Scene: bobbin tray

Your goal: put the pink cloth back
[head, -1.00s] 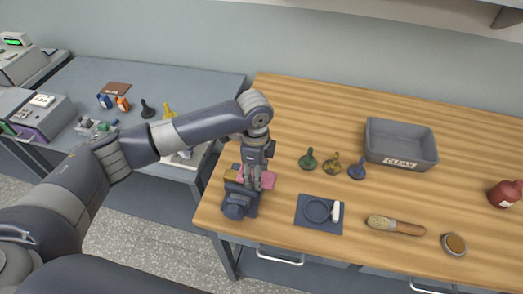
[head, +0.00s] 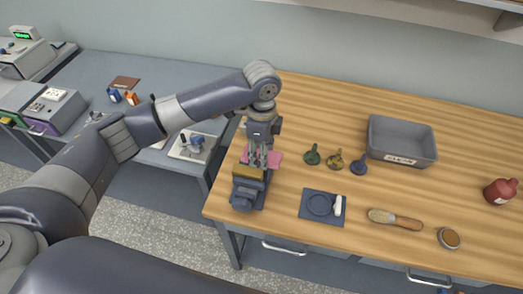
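The pink cloth (head: 276,158) shows on both sides of my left gripper (head: 259,164), above the far end of a dark blue vise-like device (head: 247,192) at the left end of the wooden table. My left gripper points down with its fingers close together on the middle of the cloth, and it looks shut on it. The fingers hide the cloth's middle, and I cannot tell exactly how high it hangs. A tan block (head: 248,171) sits on the device, just in front of the cloth. My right gripper is not in view.
On the wooden table (head: 300,245) are a grey labelled bin (head: 402,159), several small funnel-like pieces, a dark mat (head: 308,216) with a ring and white piece, a brush (head: 395,219), a round tin (head: 449,238) and a red bottle (head: 501,191). A grey bench (head: 190,80) stands left.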

